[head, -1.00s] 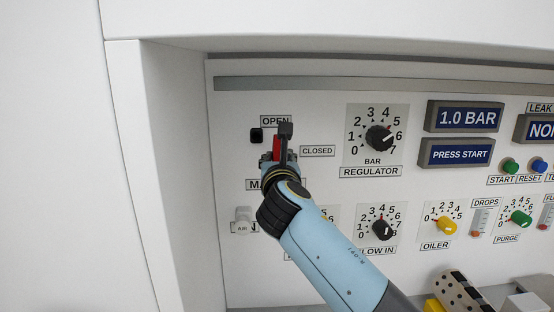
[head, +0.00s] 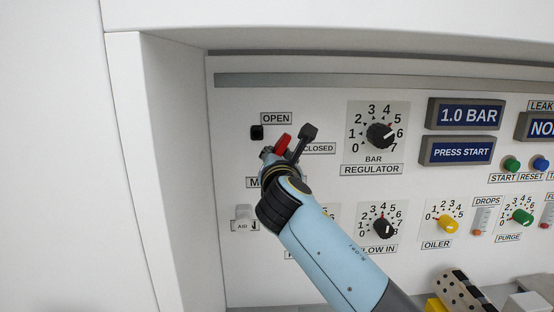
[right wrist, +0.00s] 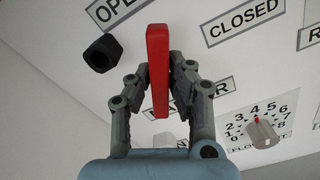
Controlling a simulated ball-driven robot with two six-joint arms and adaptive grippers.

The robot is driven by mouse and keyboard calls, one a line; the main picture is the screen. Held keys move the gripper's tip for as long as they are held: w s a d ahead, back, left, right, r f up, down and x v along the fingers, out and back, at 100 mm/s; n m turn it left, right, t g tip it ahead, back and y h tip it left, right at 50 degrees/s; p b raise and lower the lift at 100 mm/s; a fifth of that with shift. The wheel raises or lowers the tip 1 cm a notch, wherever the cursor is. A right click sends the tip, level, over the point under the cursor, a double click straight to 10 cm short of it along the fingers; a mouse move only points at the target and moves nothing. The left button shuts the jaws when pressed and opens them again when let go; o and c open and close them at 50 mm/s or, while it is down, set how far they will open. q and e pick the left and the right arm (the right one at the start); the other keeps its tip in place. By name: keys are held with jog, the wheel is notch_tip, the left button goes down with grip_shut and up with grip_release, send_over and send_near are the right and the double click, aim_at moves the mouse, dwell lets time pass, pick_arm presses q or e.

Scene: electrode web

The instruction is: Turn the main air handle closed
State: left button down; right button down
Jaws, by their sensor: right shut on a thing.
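The red main air handle (head: 283,143) is on the white panel, below the OPEN label (head: 276,118) and left of the CLOSED label (head: 319,148). In the head view it tilts to the right of upright. My right gripper (head: 286,150) is shut on it, one finger on each side. In the right wrist view the red handle (right wrist: 158,70) stands between the two fingers of my right gripper (right wrist: 160,78). The handle's lower end and hub are partly hidden by my gripper. My left gripper is in neither view.
A black block (head: 257,132) sticks out of the panel left of the handle; it also shows in the right wrist view (right wrist: 102,53). The regulator knob (head: 380,135) is to the right. The cabinet's side wall (head: 170,160) stands at the left.

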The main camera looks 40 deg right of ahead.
jog(key=m+b, duration=0.2)
jog(key=m, duration=0.3)
jog(key=shift+f+m, duration=0.1)
jog(key=shift+m, duration=0.2)
jog(key=m+b, duration=0.3)
jog(key=m, duration=0.3)
jog(key=shift+m, duration=0.4)
jog(key=shift+a, duration=0.1)
jog(key=c, duration=1.3)
grip_release()
jog(key=shift+o, duration=0.2)
jog(key=shift+s, duration=0.1)
jog(key=v, duration=0.7)
